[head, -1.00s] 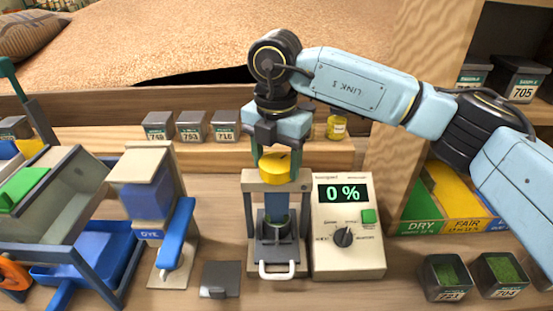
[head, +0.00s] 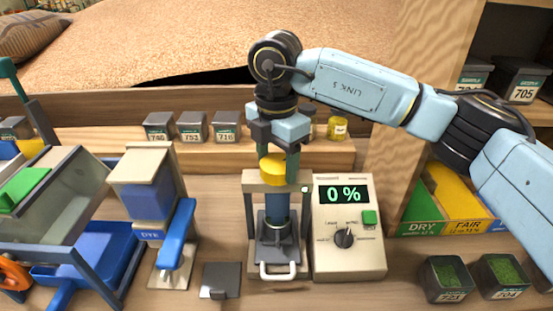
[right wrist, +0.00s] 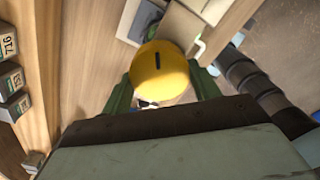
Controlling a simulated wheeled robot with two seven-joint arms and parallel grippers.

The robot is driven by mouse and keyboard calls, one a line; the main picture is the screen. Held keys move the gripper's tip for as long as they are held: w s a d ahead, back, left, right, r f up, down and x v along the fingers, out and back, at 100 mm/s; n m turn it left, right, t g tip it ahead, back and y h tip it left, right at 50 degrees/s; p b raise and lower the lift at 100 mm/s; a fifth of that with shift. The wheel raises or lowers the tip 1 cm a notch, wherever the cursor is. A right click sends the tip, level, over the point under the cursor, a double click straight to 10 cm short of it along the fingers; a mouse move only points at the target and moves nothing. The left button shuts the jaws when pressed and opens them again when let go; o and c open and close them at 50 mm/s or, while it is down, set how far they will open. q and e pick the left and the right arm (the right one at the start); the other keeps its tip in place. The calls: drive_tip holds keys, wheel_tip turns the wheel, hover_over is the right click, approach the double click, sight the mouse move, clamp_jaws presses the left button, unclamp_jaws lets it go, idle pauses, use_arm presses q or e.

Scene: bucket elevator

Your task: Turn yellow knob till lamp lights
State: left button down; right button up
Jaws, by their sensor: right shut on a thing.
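The yellow knob (head: 272,171) sits on top of the small press (head: 250,215), above a blue cylinder. My right gripper (head: 277,160) comes down from above and is shut on the knob. In the right wrist view the round yellow knob (right wrist: 160,72) with a black mark lies between the green fingers of my right gripper (right wrist: 162,88). A tiny pale green spot, perhaps the lamp (head: 304,189), shows at the press's upper right; I cannot tell for sure if it is lit. My left gripper is not in view.
A meter (head: 348,255) reading 0 % stands right of the press. A blue-handled dispenser (head: 145,185) and a hopper (head: 50,200) stand at left. Grey sample boxes (head: 192,127) line the ledge behind. Tins of green material (head: 447,277) stand at front right.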

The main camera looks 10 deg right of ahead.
sight(277, 164)
drive_tip(key=shift+r, duration=0.1)
drive_tip(key=o, duration=1)
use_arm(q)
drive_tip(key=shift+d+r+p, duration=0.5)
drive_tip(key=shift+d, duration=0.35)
use_arm(e)
wheel_tip(277, 164, up, 13)
drive_tip(key=shift+r, duration=0.15)
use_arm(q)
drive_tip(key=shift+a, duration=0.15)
